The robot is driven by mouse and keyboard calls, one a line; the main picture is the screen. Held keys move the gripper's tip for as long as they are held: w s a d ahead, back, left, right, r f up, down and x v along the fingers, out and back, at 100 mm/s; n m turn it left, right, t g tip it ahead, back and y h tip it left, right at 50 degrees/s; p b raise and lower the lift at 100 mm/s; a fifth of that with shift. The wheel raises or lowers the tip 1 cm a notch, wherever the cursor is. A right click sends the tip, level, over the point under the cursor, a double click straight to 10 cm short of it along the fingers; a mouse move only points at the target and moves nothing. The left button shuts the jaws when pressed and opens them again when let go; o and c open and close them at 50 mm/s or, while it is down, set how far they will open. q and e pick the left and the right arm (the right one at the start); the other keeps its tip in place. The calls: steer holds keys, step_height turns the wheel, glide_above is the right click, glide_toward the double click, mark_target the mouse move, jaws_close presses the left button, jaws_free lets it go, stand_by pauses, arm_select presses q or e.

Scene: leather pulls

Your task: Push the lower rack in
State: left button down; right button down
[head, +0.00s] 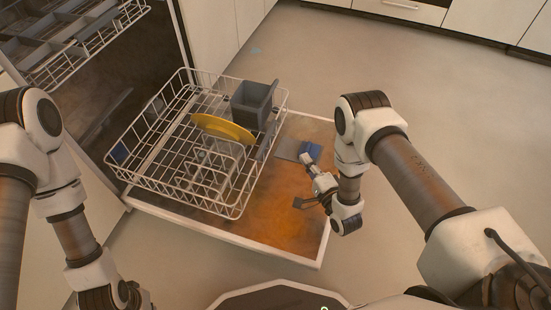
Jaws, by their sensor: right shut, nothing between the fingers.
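The white wire lower rack (150,178) is pulled out over the open dishwasher door (285,222). It holds a yellow plate (222,128) and a grey cutlery basket (252,103). Its back end reaches toward the dishwasher's dark interior (92,95). My right gripper (303,180) is shut and empty. It appears above the door, to the right of the rack's front right side, with a visible gap to the rack. My left arm comes in at the left edge; its gripper fingers are not visible.
The upper rack (85,40) with grey trays shows at top left. A grey and blue dispenser (298,150) is on the door's inner face. White cabinets (402,10) line the back. The floor (400,90) to the right is clear.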

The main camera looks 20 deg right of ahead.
steer(key=b, duration=0.4)
glide_toward(274, 128)
steer(key=w+d, duration=0.2)
steer(key=w, duration=0.1)
steer(key=w+a+b, duration=0.2)
steer(key=w+a, duration=0.1)
steer(key=shift+f, duration=0.25)
steer(key=shift+r, duration=0.1)
steer(key=shift+w+a, duration=0.1)
